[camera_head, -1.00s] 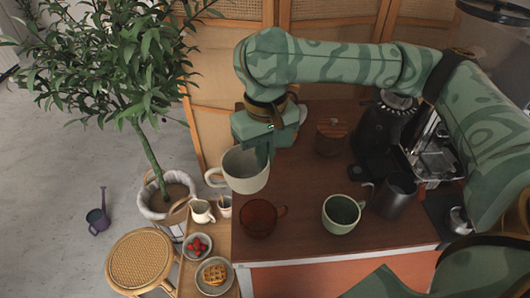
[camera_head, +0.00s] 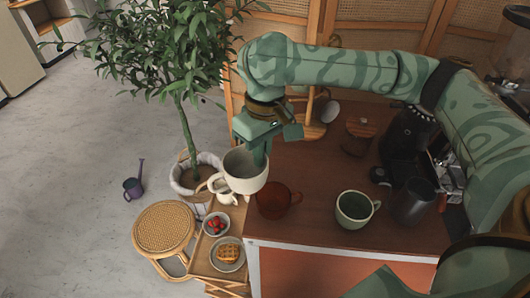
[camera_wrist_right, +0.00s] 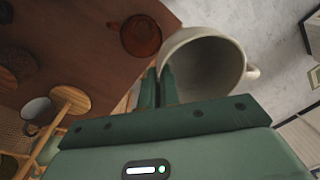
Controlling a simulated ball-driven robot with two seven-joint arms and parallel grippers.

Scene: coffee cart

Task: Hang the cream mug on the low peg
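The cream mug (camera_head: 245,172) is held at its rim by my right gripper (camera_head: 259,155), just off the cart's left edge, handle to the left. In the right wrist view, the fingers (camera_wrist_right: 159,88) pinch the wall of the mug (camera_wrist_right: 205,65). The wooden peg stand (camera_head: 313,130) is behind my right forearm and gripper, partly hidden. Its round base and post (camera_wrist_right: 70,100) show in the right wrist view. I cannot make out which peg is the low one. A pale cup (camera_head: 330,111) is beside the stand. My left gripper is not in view.
A side table with strawberries (camera_head: 216,224) and a waffle (camera_head: 228,254) stands left.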

